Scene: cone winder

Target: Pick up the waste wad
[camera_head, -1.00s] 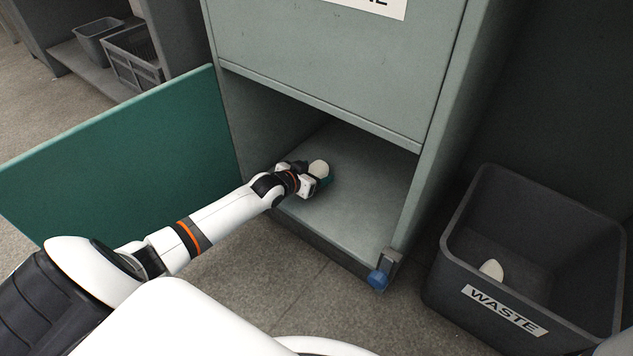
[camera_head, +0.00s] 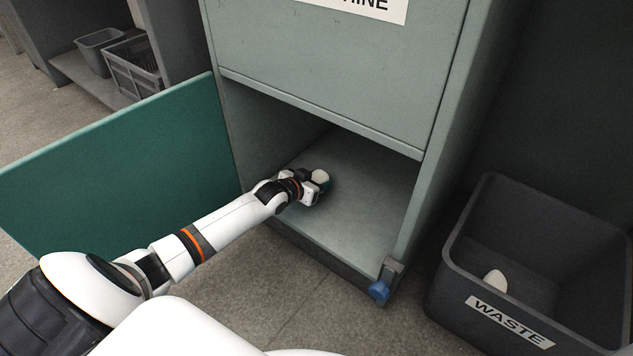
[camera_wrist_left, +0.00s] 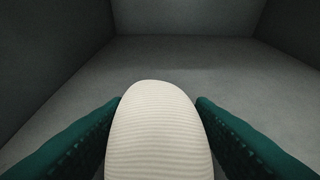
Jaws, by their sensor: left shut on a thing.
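The waste wad (camera_head: 321,176) is a pale, cream, rounded lump inside the open lower compartment of the green-grey machine. My left gripper (camera_head: 319,187) reaches into this compartment from the left and is shut on the wad. In the left wrist view the wad (camera_wrist_left: 158,130) has fine ridges and sits between the two green fingers (camera_wrist_left: 158,140), which touch its sides. I cannot tell whether the wad is clear of the compartment floor. My right gripper is not in view.
The compartment floor (camera_head: 365,205) is otherwise bare. The green door (camera_head: 120,165) stands open at the left. A dark bin marked WASTE (camera_head: 450,270) stands at the right with a pale lump (camera_head: 495,282) in it. A blue knob (camera_head: 379,291) sticks out at the compartment's front corner.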

